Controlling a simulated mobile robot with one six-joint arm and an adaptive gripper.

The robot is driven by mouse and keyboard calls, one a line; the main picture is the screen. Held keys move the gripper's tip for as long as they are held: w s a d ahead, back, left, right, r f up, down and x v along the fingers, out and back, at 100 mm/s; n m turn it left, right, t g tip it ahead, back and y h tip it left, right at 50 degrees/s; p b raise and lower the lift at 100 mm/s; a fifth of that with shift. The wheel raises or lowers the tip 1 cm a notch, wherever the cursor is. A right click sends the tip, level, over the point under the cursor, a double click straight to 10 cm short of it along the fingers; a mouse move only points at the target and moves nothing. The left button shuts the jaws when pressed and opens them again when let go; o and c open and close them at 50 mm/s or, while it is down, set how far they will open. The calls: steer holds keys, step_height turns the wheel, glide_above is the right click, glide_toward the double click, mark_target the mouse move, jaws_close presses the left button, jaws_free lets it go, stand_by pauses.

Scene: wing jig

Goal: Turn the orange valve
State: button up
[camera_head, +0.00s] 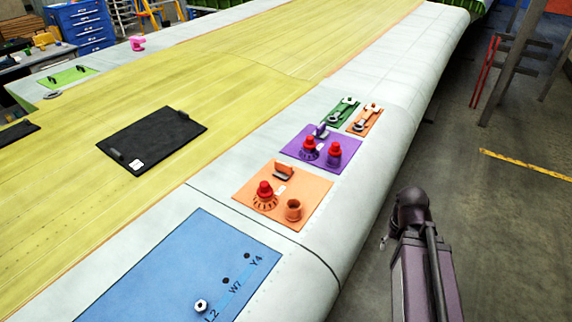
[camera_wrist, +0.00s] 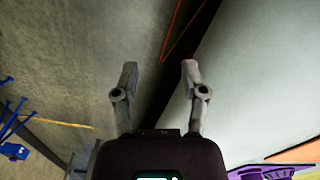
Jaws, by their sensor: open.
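A small orange plate (camera_head: 365,119) with a metal lever-like fitting lies on the wing's pale edge strip. Beside it on the left is a green plate (camera_head: 342,110) with a similar fitting. A larger orange panel (camera_head: 306,214) nearer to me carries a red knob (camera_head: 265,190) and an orange cylinder (camera_head: 293,210). I cannot tell which of these is the valve. My gripper (camera_wrist: 160,75) is open and empty in the wrist view, over the floor beside the wing's pale side. Its fingers cannot be made out in the head view. Orange (camera_wrist: 297,152) and purple (camera_wrist: 262,172) edges show at lower right.
A purple panel (camera_head: 293,148) with two red-topped knobs lies between the orange pieces. A blue panel (camera_head: 175,280) is at the near end, and a black plate (camera_head: 165,135) lies on the yellow skin. Floor (camera_head: 500,225) is open on the right, with metal posts (camera_head: 512,70) farther back.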

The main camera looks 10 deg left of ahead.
steer(key=w+a+r+n+p, duration=0.2)
steer(key=w+a+r+p, duration=0.1)
steer(key=w+a, duration=0.1)
steer(key=w+a+r+n+p, duration=0.2)
steer(key=w+a+r+p, duration=0.2)
steer(key=a, duration=0.2)
steer(key=w+a+r+n+p, duration=0.2)
steer(key=w+a+r+p, duration=0.1)
steer(key=w+a, duration=0.1)
steer(key=shift+w+a+r+n+p, duration=0.4)
steer(key=shift+a, duration=0.2)
steer(key=w+a+r+n+p, duration=0.4)
steer(key=a+r+p, duration=0.1)
steer(key=a, duration=0.5)
step_height(320, 180, up, 4)
steer(key=n+p, duration=0.3)
steer(key=p, duration=0.1)
glide_above(284, 163)
steer(key=shift+a+r, duration=0.1)
steer(key=shift+r, duration=0.05)
step_height(284, 163, down, 14)
steer(key=b, duration=1.3)
steer(key=shift+r, duration=0.1)
